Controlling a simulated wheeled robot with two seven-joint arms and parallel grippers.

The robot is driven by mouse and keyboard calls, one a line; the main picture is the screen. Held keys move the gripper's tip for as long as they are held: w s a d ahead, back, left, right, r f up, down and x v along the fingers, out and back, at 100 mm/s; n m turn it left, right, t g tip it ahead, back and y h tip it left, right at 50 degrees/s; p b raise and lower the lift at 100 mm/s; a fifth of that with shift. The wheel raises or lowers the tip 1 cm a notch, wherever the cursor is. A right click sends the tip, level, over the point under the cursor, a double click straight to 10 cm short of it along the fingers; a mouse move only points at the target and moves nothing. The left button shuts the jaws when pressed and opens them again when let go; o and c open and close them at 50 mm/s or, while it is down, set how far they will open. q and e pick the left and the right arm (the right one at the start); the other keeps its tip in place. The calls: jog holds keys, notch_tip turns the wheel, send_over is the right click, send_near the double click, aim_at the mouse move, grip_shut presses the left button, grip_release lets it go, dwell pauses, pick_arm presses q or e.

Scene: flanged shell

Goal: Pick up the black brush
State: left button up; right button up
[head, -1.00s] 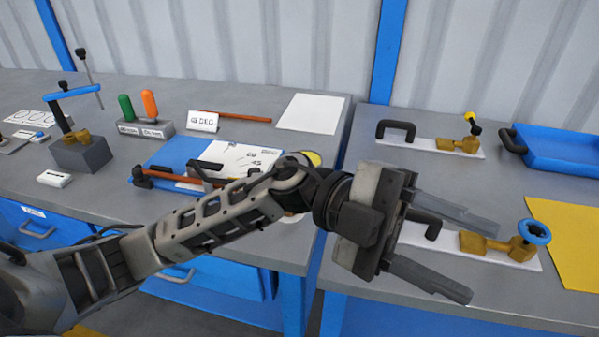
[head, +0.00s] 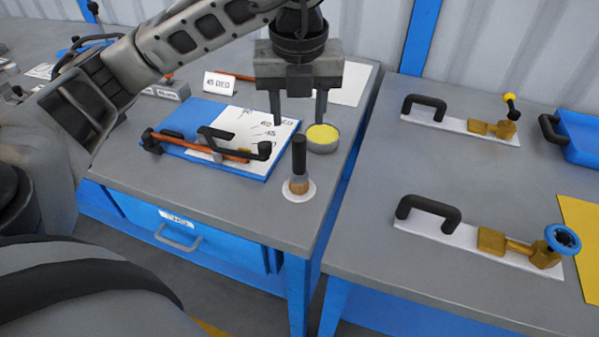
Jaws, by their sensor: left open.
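The black brush (head: 299,160) stands upright on a white round disc (head: 291,195) near the front right corner of the left bench. It has a black handle on top and a grey and brown lower part. My left gripper (head: 298,122) points down with its two fingers apart and nothing between them. In the picture its fingertips lie just above and behind the brush's top; the exact gap in depth is hard to tell. My right gripper is not in view.
A round tin with a yellow top (head: 322,138) stands close behind the brush, near the gripper's right finger. A blue board (head: 190,133) with paper and a black-handled tool lies to the left. A gap separates the right bench (head: 370,220), which holds handled fixtures.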

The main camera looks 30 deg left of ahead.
aim_at(299, 138)
pick_arm(q)
jog(key=f, duration=0.3)
jog(key=w+f+p, duration=0.1)
jog(key=f, duration=0.2)
jog(key=a+f, duration=0.1)
jog(key=f, duration=0.2)
jog(key=shift+w, duration=0.2)
grip_shut()
